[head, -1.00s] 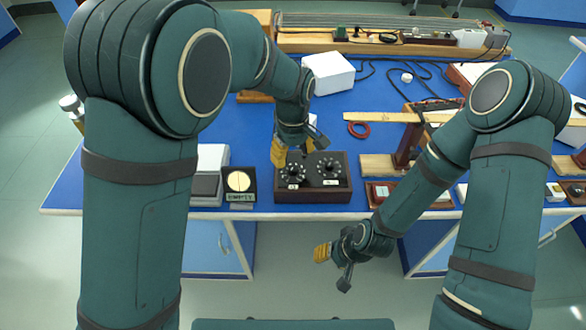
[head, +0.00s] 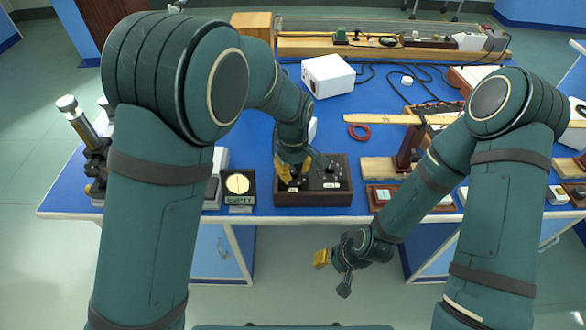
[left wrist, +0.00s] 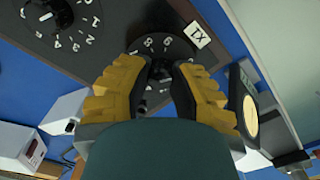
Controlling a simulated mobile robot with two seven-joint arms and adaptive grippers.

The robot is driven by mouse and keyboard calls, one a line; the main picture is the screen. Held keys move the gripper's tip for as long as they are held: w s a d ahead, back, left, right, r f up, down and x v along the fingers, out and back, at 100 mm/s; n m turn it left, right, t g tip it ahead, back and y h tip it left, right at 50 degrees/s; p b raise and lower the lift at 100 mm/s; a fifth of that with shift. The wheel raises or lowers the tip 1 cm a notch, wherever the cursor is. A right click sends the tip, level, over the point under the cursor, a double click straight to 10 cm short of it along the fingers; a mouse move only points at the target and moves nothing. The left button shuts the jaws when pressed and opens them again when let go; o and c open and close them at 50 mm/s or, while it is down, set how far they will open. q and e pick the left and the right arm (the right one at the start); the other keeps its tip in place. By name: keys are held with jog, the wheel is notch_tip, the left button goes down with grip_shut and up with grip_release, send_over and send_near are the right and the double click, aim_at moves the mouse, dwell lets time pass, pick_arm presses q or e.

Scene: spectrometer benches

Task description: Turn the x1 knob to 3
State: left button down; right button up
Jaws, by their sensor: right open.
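The dark knob box (head: 315,198) stands at the table's front edge. In the left wrist view the x1 knob (left wrist: 160,70) sits by a white X1 label (left wrist: 198,35), with a few dial digits showing; its setting is hidden. My left gripper (head: 293,178) is down over the box's left knob. In the left wrist view its yellow-backed fingers (left wrist: 160,84) stand on either side of the x1 knob; whether they press on it I cannot tell. My right gripper (head: 334,270) is open and empty, in front of the table.
A second knob (left wrist: 58,18) with its own dial is beside x1 on the box. A dark plate marked EMPTY (head: 239,187) stands left of the box. A white box (head: 328,76), a red ring (head: 358,132) and a wooden ruler (head: 375,118) lie behind.

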pick_arm(q)
jog(key=shift+m, duration=0.3)
jog(key=m+p, duration=0.1)
jog(key=m, duration=0.2)
jog(key=shift+p, duration=0.35)
jog(key=m+p, duration=0.1)
jog(key=m, duration=0.5)
jog(key=m+p, duration=0.1)
jog(key=m, duration=0.4)
jog(key=m+p, duration=0.1)
jog(key=m, duration=0.4)
dwell(0.4)
jog(key=c, duration=0.7)
grip_release()
jog(key=shift+d, duration=0.1)
jog(key=shift+c, duration=0.2)
